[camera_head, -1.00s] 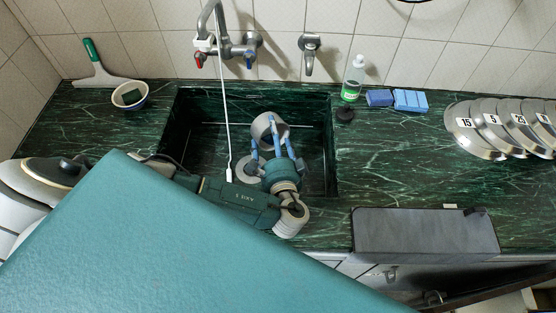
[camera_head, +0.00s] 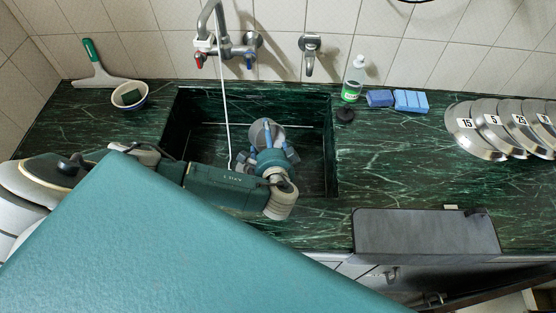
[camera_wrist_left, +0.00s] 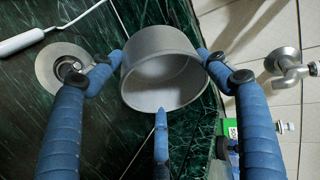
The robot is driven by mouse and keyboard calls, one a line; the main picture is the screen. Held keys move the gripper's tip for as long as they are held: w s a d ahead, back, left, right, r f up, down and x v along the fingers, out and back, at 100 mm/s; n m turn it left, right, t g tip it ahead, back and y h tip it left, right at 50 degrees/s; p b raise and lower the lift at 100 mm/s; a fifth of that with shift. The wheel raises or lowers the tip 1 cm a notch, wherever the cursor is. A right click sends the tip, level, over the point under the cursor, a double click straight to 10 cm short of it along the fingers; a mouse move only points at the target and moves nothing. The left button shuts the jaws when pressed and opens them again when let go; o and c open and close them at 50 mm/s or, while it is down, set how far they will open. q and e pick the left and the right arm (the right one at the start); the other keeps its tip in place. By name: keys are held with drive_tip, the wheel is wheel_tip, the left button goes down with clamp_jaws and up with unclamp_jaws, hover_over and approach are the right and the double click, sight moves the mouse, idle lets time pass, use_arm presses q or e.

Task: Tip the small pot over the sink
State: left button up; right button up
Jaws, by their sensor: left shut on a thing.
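The small grey metal pot (camera_head: 264,127) is over the sink (camera_head: 178,128) in the head view, partly hidden by my gripper. In the left wrist view, the pot (camera_wrist_left: 158,92) is tilted, with its round opening and empty-looking inside facing the camera. My left gripper (camera_head: 268,146), with blue wrapped fingers, is shut on the pot. In the wrist view, the fingers of this gripper (camera_wrist_left: 163,75) hold it from left, right and below. The sink is a dark green marble basin; its round drain (camera_wrist_left: 58,62) shows at left in the wrist view. My right gripper is not in view.
A second tap (camera_head: 309,50), a bottle (camera_head: 352,82) and blue sponges (camera_head: 410,100) are behind and right. Lids (camera_head: 478,135) lie far right. Counter right of the sink is mostly clear.

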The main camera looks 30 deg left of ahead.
sight(261, 134)
use_arm(q)
drive_tip(key=shift+r+p, duration=0.15)
drive_tip(key=shift+p, duration=0.25)
drive_tip(key=g+h+p, duration=0.1)
drive_tip(key=p, duration=0.1)
drive_tip(key=a+h+p, duration=0.1)
drive_tip(key=n+g+h+p, duration=0.1)
drive_tip(key=p, duration=0.1)
drive_tip(key=shift+w+a+f+g+p, duration=0.2)
drive_tip(key=shift+w+f+g+p, duration=0.1)
drive_tip(key=shift+f, duration=0.1)
drive_tip(key=shift+w+a+f+g+h+p, duration=0.3)
drive_tip(key=shift+a+f+g+h+p, duration=0.1)
drive_tip(key=shift+h+p, duration=0.4)
drive_tip(key=shift+w+a+f+n+g+h+p, duration=0.2)
drive_tip(key=shift+w+a+f+g+h, duration=0.15)
drive_tip(key=shift+a+h, duration=0.15)
drive_tip(key=shift+w+a+f+n+g+h+p, duration=0.2)
drive_tip(key=shift+w+a+f+g+h, duration=0.1)
drive_tip(key=shift+a+h, duration=0.15)
drive_tip(key=a+h+b, duration=0.1)
drive_tip(key=b, duration=0.2)
drive_tip(key=w+a+f+g+h+b, duration=0.1)
drive_tip(key=b, duration=0.1)
drive_tip(key=w+a+f+g+h+b, duration=0.1)
drive_tip(key=a+h+b, duration=0.1)
drive_tip(key=b, duration=0.1)
drive_tip(key=shift+w+f+n+b, duration=0.15)
drive_tip(key=shift+n+b, duration=0.15)
drive_tip(key=shift+n, duration=0.1)
